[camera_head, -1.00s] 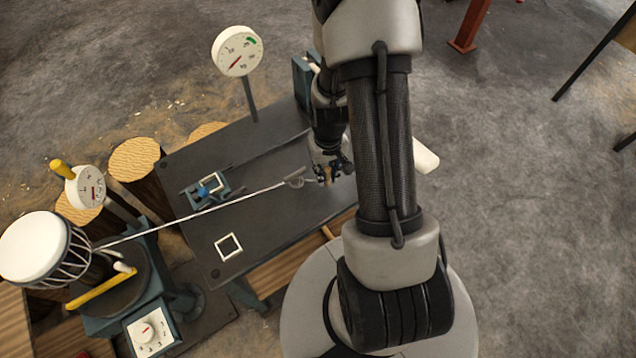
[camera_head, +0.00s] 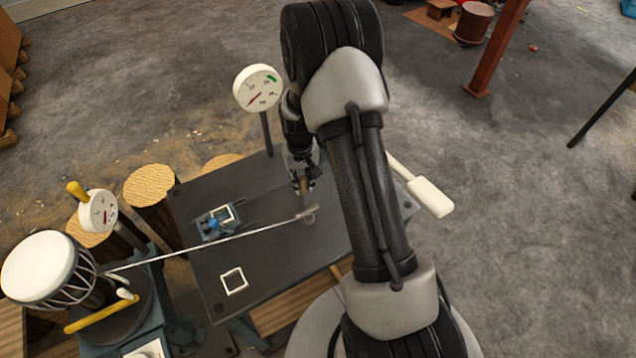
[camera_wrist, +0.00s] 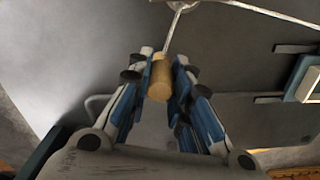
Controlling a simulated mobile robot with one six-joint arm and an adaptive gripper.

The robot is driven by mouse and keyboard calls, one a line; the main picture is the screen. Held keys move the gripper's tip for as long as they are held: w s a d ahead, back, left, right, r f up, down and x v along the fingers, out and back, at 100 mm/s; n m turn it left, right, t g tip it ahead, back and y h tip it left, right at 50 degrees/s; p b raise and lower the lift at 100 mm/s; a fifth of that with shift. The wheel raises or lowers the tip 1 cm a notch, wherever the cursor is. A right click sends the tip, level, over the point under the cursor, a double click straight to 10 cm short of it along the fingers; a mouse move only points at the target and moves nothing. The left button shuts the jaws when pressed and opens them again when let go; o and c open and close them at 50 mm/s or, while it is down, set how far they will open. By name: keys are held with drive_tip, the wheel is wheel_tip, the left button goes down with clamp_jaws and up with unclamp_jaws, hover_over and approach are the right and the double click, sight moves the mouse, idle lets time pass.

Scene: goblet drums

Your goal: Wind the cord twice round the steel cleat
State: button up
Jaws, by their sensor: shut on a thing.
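My gripper (camera_head: 302,184) is shut on a tan cylindrical cord handle (camera_wrist: 160,77), held above the dark bench just beyond the steel cleat (camera_head: 307,214). The pale cord (camera_head: 215,241) runs taut from the drum (camera_head: 45,270) at the left to the cleat. In the wrist view, a short stretch of cord (camera_wrist: 173,35) goes from the handle up to the cleat (camera_wrist: 184,3) at the top edge, and another stretch leaves it to the right. The cleat is mostly cut off there, so I cannot tell how many turns lie round it.
A dial on a post (camera_head: 258,88) stands at the bench's far edge. A blue fixture (camera_head: 216,222) and a white square frame (camera_head: 234,281) are on the bench (camera_head: 275,262), left of the cleat. A second dial (camera_head: 98,211) stands near the drum. Bare bench surrounds the cleat.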

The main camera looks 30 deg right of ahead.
drive_tip(key=a, duration=0.5)
drive_tip(key=shift+w+a, duration=0.15)
drive_tip(key=shift+a, duration=0.15)
drive_tip(key=s+a, duration=0.1)
drive_tip(key=a, duration=0.1)
drive_tip(key=s+a, duration=0.2)
drive_tip(key=shift+a, duration=0.1)
drive_tip(key=s, duration=0.1)
drive_tip(key=s+a, duration=0.1)
drive_tip(key=s, duration=0.1)
drive_tip(key=shift+s+a, duration=0.3)
drive_tip(key=shift+s, duration=0.05)
drive_tip(key=s, duration=0.4)
drive_tip(key=shift+d, duration=0.25)
wheel_tip(320, 180, up, 6)
drive_tip(key=a+p, duration=0.1)
drive_tip(key=p, duration=0.3)
drive_tip(key=shift+s+a+p, duration=0.2)
drive_tip(key=shift+s+p, duration=0.1)
drive_tip(key=shift+s, duration=0.05)
